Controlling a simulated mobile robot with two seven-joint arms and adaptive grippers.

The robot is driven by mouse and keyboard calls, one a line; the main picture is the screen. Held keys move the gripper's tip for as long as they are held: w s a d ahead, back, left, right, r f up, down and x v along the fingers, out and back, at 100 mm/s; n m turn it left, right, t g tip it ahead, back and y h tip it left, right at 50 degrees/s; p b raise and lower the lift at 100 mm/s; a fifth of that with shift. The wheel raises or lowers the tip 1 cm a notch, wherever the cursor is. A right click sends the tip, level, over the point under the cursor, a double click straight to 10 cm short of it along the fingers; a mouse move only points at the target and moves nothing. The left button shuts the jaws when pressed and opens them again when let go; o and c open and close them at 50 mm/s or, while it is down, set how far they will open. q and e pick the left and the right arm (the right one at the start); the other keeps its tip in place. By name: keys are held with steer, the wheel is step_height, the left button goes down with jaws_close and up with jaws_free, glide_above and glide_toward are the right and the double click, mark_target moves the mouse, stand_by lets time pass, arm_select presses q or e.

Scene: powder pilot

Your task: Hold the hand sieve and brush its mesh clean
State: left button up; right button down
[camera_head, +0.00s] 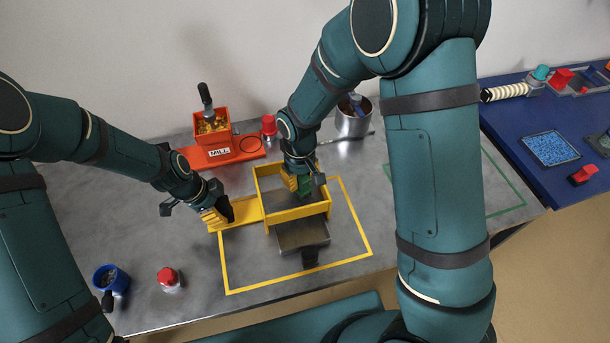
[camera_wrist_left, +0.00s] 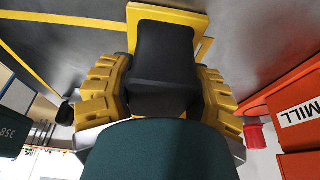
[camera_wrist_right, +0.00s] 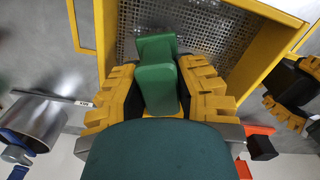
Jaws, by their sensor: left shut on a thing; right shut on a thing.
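My left gripper (camera_head: 222,213) is shut on the sieve's black handle grip (camera_wrist_left: 165,55), left of the frame. My right gripper (camera_head: 302,183) is shut on a green brush handle (camera_wrist_right: 157,75) over the sieve. The perforated mesh (camera_wrist_right: 200,22) shows behind the brush in the right wrist view. The brush's lower end is hidden, so I cannot tell whether it touches the mesh.
A grey pan (camera_head: 303,234) with a dark handle sits at the sieve's front. An orange mill (camera_head: 211,135) and a metal pot (camera_head: 352,122) stand behind. A blue cup (camera_head: 111,279) and a red-capped jar (camera_head: 169,278) stand front left. The left table area is otherwise clear.

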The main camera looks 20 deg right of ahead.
arm_select(q)
steer(key=shift+d, duration=0.1)
arm_select(e)
steer(key=shift+a+f, duration=0.15)
steer(key=shift+a, duration=3.1)
steer(key=shift+d, duration=0.1)
steer(key=shift+d, duration=4.1)
steer(key=shift+r, duration=0.2)
